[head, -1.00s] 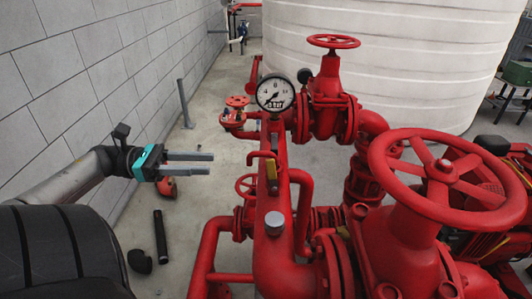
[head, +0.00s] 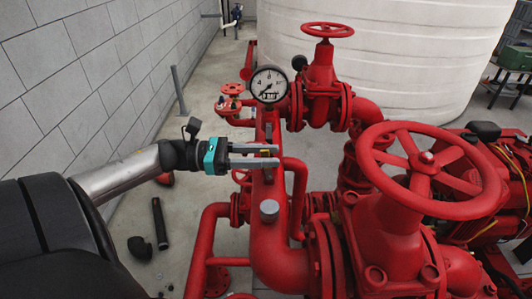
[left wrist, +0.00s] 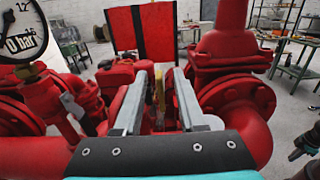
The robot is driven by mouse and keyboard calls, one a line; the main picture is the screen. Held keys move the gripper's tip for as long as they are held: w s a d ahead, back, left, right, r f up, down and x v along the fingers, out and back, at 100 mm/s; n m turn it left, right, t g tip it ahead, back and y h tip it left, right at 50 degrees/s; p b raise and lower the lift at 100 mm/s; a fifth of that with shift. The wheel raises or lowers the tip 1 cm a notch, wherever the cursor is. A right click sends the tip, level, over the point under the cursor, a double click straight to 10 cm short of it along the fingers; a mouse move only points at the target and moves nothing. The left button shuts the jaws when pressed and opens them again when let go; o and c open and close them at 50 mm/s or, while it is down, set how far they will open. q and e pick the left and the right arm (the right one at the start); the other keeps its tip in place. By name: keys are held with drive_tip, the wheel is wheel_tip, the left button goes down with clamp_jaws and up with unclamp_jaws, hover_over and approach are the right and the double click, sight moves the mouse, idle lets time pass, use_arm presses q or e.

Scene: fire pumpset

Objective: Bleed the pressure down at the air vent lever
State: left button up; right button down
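The air vent lever is a small yellow handle (head: 266,154) on top of the red pipe, partly hidden by my fingers in the head view. My left gripper (head: 278,156) reaches in from the left over that pipe, with its two grey fingers apart. In the left wrist view the yellow lever (left wrist: 159,88) shows between the two open fingers (left wrist: 160,75). I cannot tell whether either finger touches it. A round pressure gauge (head: 269,84) stands behind the lever; it also shows in the left wrist view (left wrist: 18,38).
A large red handwheel (head: 427,165) stands close on the right, and a smaller handwheel valve (head: 327,32) stands behind. A grey cap (head: 269,209) sits on the pipe in front of the gripper.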

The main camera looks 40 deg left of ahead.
use_arm(q)
drive_tip(key=shift+d, duration=0.1)
drive_tip(key=shift+c, duration=0.2)
clamp_jaws()
idle(1.3)
